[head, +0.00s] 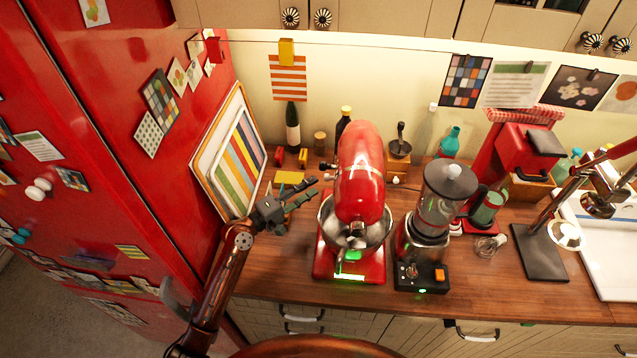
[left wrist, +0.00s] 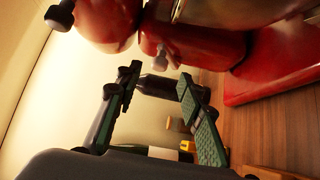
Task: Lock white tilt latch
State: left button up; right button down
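A red stand mixer (head: 360,180) stands on the wooden counter with its steel bowl under the head. Two small knobs stick out of the mixer's left side. The paler one, which looks like the white tilt latch (head: 328,177), also shows in the left wrist view (left wrist: 161,58); whether it is locked I cannot tell. A darker knob (left wrist: 60,15) sits farther along the head. My left gripper (head: 312,187) is just left of the mixer, close to the latch and apart from it. Its fingers are spread with nothing between them. My right gripper is not in view.
A blender (head: 432,215) stands right of the mixer. Striped boards (head: 232,150) lean against the red fridge on the left. Bottles (head: 292,127) and small red and yellow items stand behind my left gripper.

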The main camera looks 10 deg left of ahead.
pick_arm(q)
jog(key=v, duration=0.7)
jog(key=shift+s+a, duration=0.1)
